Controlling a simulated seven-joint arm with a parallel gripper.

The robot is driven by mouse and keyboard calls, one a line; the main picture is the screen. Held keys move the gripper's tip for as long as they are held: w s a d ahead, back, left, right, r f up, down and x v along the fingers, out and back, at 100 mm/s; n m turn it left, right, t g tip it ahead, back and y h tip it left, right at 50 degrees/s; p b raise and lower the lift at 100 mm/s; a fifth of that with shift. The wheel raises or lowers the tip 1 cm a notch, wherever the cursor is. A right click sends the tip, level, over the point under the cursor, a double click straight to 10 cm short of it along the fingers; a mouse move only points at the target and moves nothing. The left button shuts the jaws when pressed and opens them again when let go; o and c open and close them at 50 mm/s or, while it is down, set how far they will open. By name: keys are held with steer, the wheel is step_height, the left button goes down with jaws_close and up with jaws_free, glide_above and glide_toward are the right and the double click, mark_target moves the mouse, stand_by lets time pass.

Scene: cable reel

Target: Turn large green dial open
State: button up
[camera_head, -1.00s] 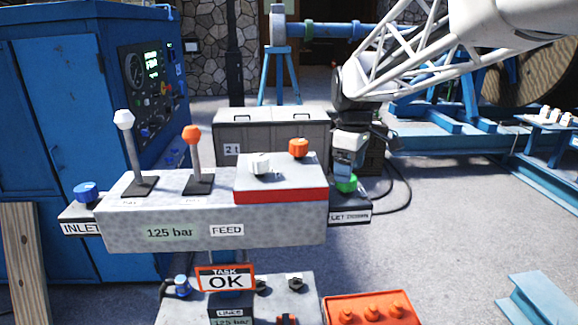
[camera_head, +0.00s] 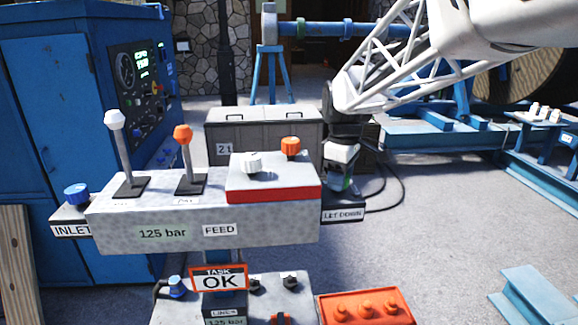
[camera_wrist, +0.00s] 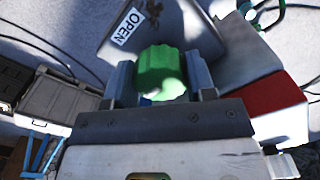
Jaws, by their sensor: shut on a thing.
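The large green dial (camera_wrist: 160,70) sits between my gripper's two fingers in the wrist view. My gripper (camera_wrist: 162,84) is shut on it, with one finger against each side. In the head view my gripper (camera_head: 341,180) points down over the plate labelled "LET DOWN" (camera_head: 343,213), at the right end of the grey console. There the fingers hide most of the dial. A white "OPEN" label (camera_wrist: 127,25) lies on the dark plate beside the dial in the wrist view.
The console carries a white knob (camera_head: 251,162), an orange knob (camera_head: 290,146), a white-topped lever (camera_head: 119,150), an orange-topped lever (camera_head: 186,155) and a blue dial (camera_head: 77,194). A grey chest (camera_head: 262,134) stands behind.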

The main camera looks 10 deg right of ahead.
steer(key=shift+m, duration=0.3)
steer(key=m, duration=0.8)
steer(key=shift+a+m, duration=0.15)
steer(key=shift+m, duration=0.25)
steer(key=m, duration=0.8)
steer(key=shift+a+m, duration=0.1)
steer(key=shift+m, duration=0.2)
steer(key=o, duration=0.9)
